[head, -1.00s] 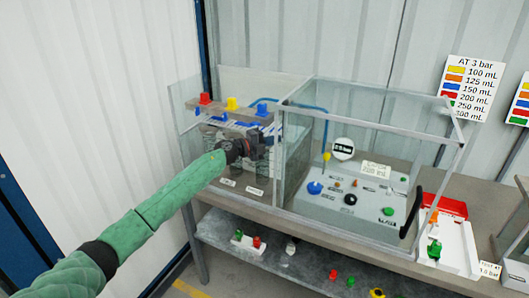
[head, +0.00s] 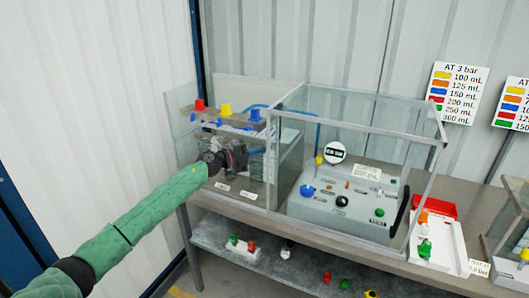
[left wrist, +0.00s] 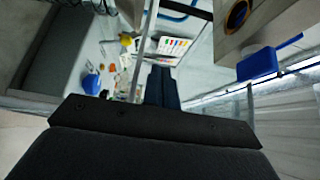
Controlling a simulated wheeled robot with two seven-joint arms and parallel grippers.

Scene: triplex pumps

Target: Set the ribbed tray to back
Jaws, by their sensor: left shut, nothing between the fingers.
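My left gripper (head: 242,156) is shut and empty at the open front of the left glass-sided bay, below a shelf with red, yellow and blue knobs. Its fingers also show in the left wrist view (left wrist: 162,86), closed together and pointing away. Grey ribbed or stacked shapes (head: 287,138) stand behind and beside the gripper, partly hidden by it and by the glass. I cannot tell for certain which of them is the ribbed tray. My right gripper is not in view.
The shelf's red knob (head: 199,104) is above the gripper. A clear enclosure (head: 352,128) over a grey control panel (head: 330,207) stands to the right. A white tray (head: 448,240) with a red box (head: 436,207) sits farther right. Small coloured parts lie on the lower shelf (head: 262,257).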

